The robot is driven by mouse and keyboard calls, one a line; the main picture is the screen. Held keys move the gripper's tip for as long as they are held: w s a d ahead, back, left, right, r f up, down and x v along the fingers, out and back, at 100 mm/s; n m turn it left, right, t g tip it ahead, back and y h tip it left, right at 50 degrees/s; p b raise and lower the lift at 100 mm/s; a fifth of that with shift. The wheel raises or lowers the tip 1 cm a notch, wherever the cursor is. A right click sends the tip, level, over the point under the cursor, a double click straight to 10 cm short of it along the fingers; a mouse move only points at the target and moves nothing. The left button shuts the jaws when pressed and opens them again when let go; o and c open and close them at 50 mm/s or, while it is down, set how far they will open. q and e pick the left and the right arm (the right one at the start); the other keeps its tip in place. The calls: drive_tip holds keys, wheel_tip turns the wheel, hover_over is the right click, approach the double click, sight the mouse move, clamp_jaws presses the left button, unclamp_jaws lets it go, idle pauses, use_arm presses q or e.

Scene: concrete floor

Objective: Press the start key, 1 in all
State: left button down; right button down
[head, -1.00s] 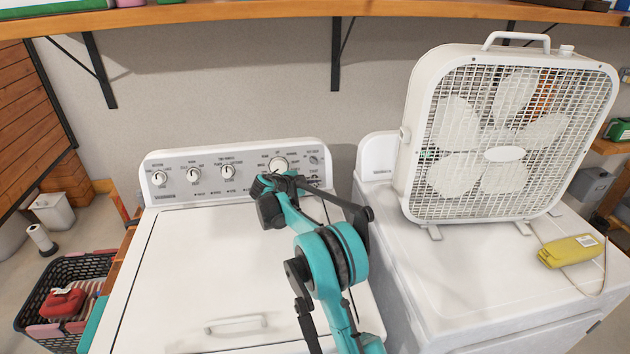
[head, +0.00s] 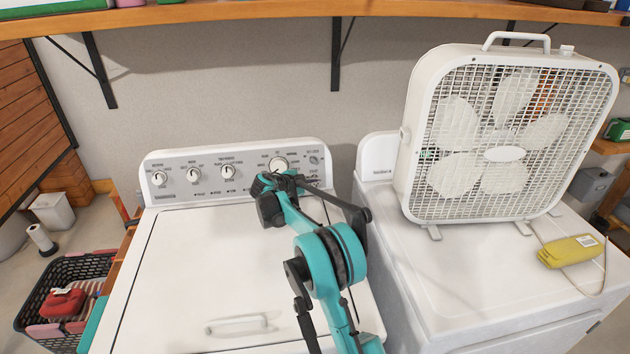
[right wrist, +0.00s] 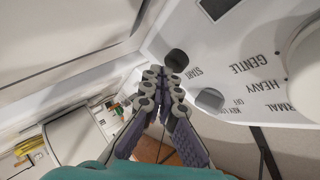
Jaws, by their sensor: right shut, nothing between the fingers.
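The start key is a dark round button (right wrist: 176,60) beside the word START on the washer's white control panel (right wrist: 235,55) in the right wrist view. My right gripper (right wrist: 164,76) is shut and empty. Its fingertips are right beside the start key; I cannot tell whether they touch it. In the head view my right gripper (head: 280,180) is at the right end of the washer's panel (head: 205,181), where it partly hides the area around the key. My left gripper is not in view.
A grey button (right wrist: 209,98) lies close to the start key. A large dial (head: 278,164) is above my gripper. A box fan (head: 430,200) and a yellow device (head: 568,251) stand on the machine to the right. A wooden shelf (head: 250,12) runs above.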

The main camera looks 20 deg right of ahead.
drive_tip(key=shift+w+d+f, duration=0.1)
drive_tip(key=shift+w, duration=0.3)
idle(0.7)
idle(0.3)
drive_tip(key=shift+s+a+r, duration=0.2)
drive_tip(key=shift+s+a, duration=0.05)
drive_tip(key=shift+s, duration=0.5)
drive_tip(key=shift+s, duration=0.1)
drive_tip(key=shift+s+a+r, duration=0.2)
drive_tip(key=shift+s+r, duration=0.05)
drive_tip(key=shift+s, duration=0.5)
drive_tip(key=shift+s+a+r, duration=0.2)
drive_tip(key=shift+s+r, duration=0.1)
drive_tip(key=shift+s, duration=0.45)
drive_tip(key=shift+s+a+r, duration=0.2)
drive_tip(key=shift+s+r, duration=0.05)
drive_tip(key=shift+s, duration=0.5)
